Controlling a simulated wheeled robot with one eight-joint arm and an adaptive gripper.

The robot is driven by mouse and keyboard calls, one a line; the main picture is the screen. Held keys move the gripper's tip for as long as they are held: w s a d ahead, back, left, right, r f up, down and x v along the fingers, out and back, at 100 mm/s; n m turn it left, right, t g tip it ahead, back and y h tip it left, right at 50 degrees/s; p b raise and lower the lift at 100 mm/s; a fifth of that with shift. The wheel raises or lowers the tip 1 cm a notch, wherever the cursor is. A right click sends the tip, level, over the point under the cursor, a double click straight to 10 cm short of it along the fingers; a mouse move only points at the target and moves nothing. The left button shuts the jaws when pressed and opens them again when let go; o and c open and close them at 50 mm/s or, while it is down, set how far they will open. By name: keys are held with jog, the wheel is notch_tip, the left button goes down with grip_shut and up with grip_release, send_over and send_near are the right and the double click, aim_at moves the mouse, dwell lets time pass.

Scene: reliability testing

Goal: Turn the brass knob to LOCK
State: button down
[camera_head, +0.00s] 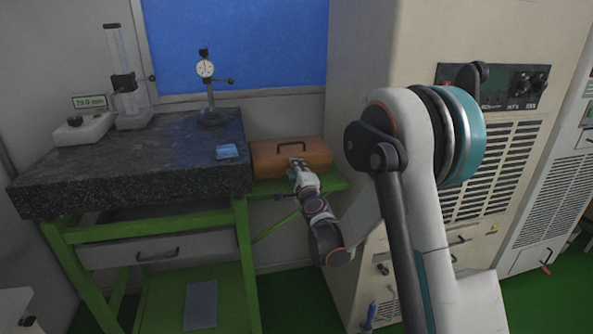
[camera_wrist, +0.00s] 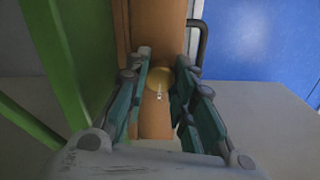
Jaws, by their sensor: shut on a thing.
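The brass knob (camera_wrist: 157,78) is on the front face of an orange-brown case (camera_head: 270,160) with a dark handle on top. In the wrist view, my gripper (camera_wrist: 162,68) has one finger on each side of the knob and is shut on it. The case also shows between the fingers (camera_wrist: 155,122). A small pale mark sits beside the knob, too small to read. In the head view, my gripper (camera_head: 297,168) is at the case's front and hides the knob, so I cannot tell which way it is turned.
The case stands on a green bench (camera_head: 325,181), right beside a dark granite plate (camera_head: 130,168) carrying a dial gauge stand (camera_head: 208,90) and a blue cloth (camera_head: 227,152). A tall beige cabinet (camera_head: 365,60) is close on the right.

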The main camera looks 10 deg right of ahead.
dwell(0.3)
jog(key=c, duration=1.3)
grip_release()
jog(key=s, duration=1.2)
jog(key=shift+a, duration=0.1)
